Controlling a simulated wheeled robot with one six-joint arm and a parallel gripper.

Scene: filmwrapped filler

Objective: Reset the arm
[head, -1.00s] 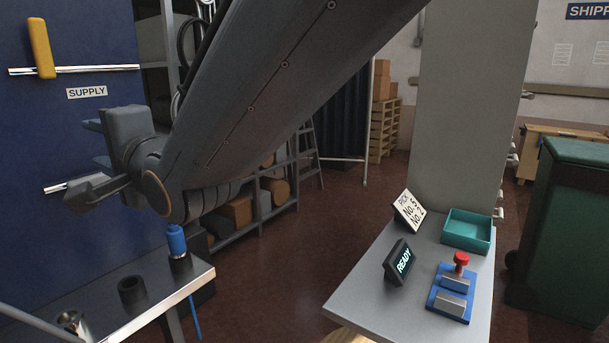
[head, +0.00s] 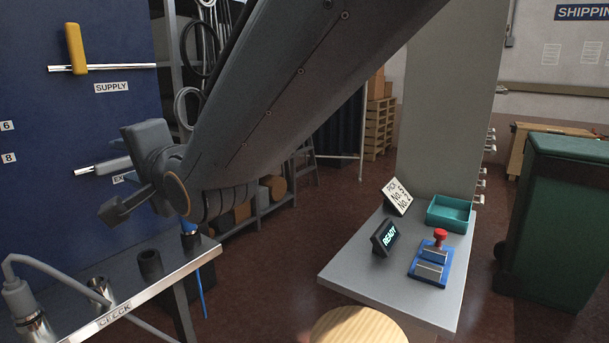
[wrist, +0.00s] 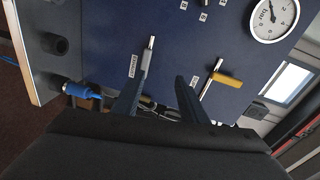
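My arm reaches across the head view from the upper right to the left. My gripper (wrist: 160,97) shows in the wrist view with its two dark blue fingers apart and nothing between them. In the head view its fingers are mostly hidden behind my wrist. It faces the blue panel (head: 50,120), apart from it as far as I can tell. The panel carries a yellow lever (head: 75,48) on a silver bar marked SUPPLY and a lower bar whose label is partly hidden. The yellow lever also shows in the wrist view (wrist: 227,80).
A metal shelf (head: 140,290) marked CHECK holds black sockets, a blue plug (head: 189,228) and a grey hose connector (head: 25,305). A grey table (head: 350,275) at right bears a READY display (head: 385,237), a teal tray (head: 449,226) and a blue fixture (head: 432,262). Open floor lies between.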

